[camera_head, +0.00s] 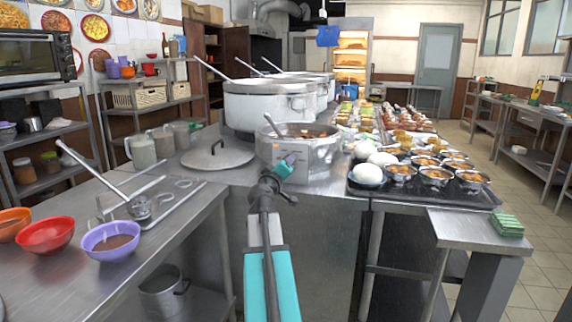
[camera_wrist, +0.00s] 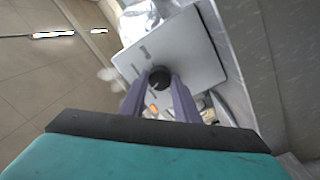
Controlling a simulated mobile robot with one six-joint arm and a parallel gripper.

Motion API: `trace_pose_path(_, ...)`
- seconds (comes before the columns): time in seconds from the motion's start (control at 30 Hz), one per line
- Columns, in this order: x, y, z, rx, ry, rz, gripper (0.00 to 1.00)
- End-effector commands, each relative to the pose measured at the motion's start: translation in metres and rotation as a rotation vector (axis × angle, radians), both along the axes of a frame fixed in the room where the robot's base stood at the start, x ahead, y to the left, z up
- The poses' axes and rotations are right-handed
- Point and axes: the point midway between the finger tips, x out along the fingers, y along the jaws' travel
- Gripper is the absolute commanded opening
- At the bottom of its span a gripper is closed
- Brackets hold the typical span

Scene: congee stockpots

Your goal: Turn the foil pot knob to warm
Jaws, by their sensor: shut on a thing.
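The foil pot (camera_head: 268,152) stands at the front edge of the steel counter, with congee and a ladle in it. In the wrist view its crinkled silver side (camera_wrist: 215,15) lies beyond a flat grey control plate (camera_wrist: 205,65). The black round knob (camera_wrist: 159,78) sits on that plate, with dark marks and an orange spot near it. My gripper (camera_wrist: 160,82) is shut on the knob, one purple finger on each side. In the head view my gripper (camera_head: 286,163) is at the pot's front and hides the knob. I cannot read the knob's setting.
Large stockpots (camera_head: 268,105) stand behind. A lid (camera_head: 217,155) lies to the left. A black tray (camera_head: 415,190) with bowls and white eggs is to the right. Red (camera_head: 47,236) and purple bowls (camera_head: 110,238) sit front left.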

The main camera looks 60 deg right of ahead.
Motion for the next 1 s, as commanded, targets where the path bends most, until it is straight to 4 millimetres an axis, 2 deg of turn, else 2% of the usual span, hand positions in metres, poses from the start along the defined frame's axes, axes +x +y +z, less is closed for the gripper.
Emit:
trace_pose_path(0.37,-0.0011,-0.0002,0.0001,-0.063,0.204,-0.002,0.06)
trace_pose_path(0.9,-0.0011,-0.0002,-0.0004,-0.074,0.238,-0.003,0.06)
trace_pose_path(0.93,-0.0009,-0.0002,-0.0004,-0.074,0.238,-0.003,0.32)
trace_pose_path(1.0,-0.0008,-0.0001,-0.0004,-0.074,0.237,-0.001,0.43)
